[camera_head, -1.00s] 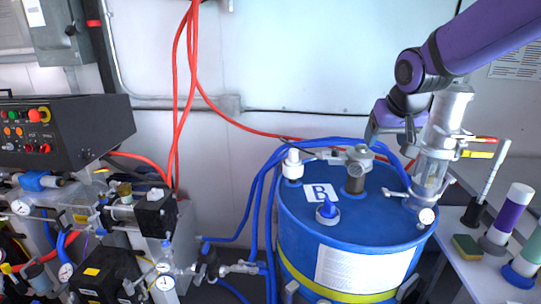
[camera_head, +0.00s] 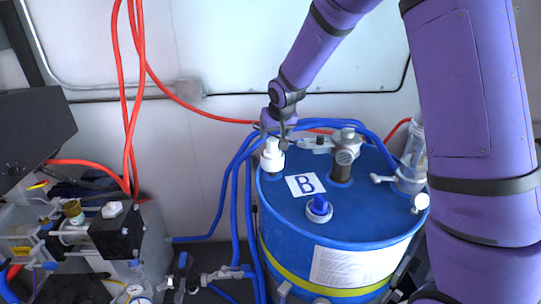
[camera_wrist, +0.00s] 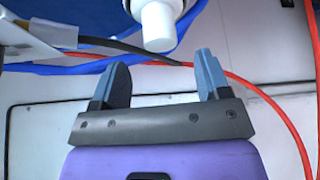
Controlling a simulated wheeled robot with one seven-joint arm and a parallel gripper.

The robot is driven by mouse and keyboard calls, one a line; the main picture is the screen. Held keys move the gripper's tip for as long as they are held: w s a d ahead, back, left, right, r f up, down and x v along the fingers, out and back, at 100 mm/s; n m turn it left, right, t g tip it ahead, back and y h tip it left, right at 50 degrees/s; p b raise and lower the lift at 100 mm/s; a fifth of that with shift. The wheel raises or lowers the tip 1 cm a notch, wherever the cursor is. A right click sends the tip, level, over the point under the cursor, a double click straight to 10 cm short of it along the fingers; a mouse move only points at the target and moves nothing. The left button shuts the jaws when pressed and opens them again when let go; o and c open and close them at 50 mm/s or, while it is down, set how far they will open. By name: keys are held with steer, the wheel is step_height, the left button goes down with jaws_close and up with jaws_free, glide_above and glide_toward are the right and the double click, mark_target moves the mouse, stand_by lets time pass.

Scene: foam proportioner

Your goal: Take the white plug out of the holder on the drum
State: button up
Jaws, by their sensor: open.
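The white plug (camera_head: 271,146) stands upright in its holder (camera_head: 273,172) at the back left of the blue drum (camera_head: 330,262). In the wrist view the white plug (camera_wrist: 158,24) shows at the top centre, just beyond the fingertips and roughly between their lines. My gripper (camera_head: 272,134) is at the plug, behind its upper end in the head view. In the wrist view my gripper (camera_wrist: 158,72) is open and empty, with its two blue-grey fingers apart. I cannot tell whether a finger touches the plug.
A blue-topped cap (camera_head: 319,207), a metal fitting (camera_head: 345,150) and a clear cylinder (camera_head: 414,155) stand on the drum. Blue hoses (camera_head: 236,190) run behind and left of it. A red cable (camera_head: 180,95) crosses the wall. Valve equipment (camera_head: 115,230) is at left.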

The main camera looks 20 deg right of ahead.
mark_target(273, 141)
steer(key=shift+s+x, duration=0.15)
steer(key=shift+x, duration=1.35)
steer(key=shift+s+x, duration=0.15)
steer(key=shift+x, duration=1.35)
steer(key=shift+f, duration=0.2)
steer(key=shift+c, duration=0.5)
steer(key=c, duration=1)
